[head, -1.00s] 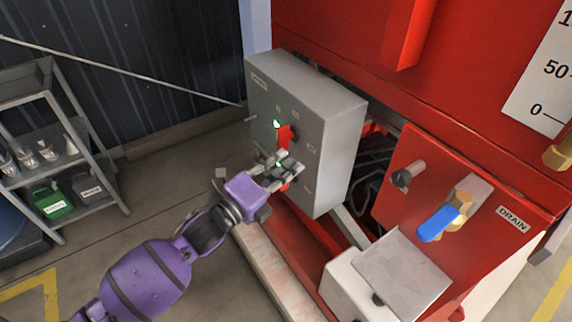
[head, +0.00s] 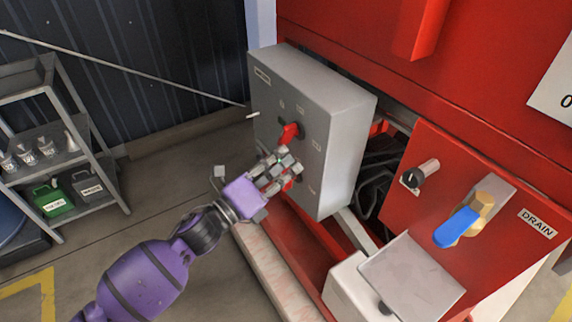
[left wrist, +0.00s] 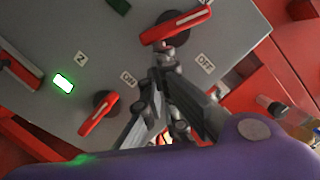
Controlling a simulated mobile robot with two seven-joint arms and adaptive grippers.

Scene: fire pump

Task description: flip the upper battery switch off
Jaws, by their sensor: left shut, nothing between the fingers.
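The grey switch box (head: 338,150) is on the red pump unit. Its upper battery switch, a red handle on a dark disc (head: 289,132), sits tilted on the front face. In the left wrist view the handle (left wrist: 175,25) lies just beyond my fingertips, with a dark, unlit green lamp (left wrist: 120,5) near it. A lower red switch handle (left wrist: 98,115) shows beside a lit green lamp (left wrist: 63,83). My left gripper (head: 284,160) is shut and empty just below the upper handle; it also shows in the left wrist view (left wrist: 164,55). I cannot tell whether it touches the handle. My right gripper is out of view.
A red drain panel with a blue-handled valve (head: 457,226) and a black knob (head: 414,178) stands to the right. A white box with a grey lid (head: 412,276) is below it. A shelf (head: 40,132) with bottles and cans is at left. Floor between is clear.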

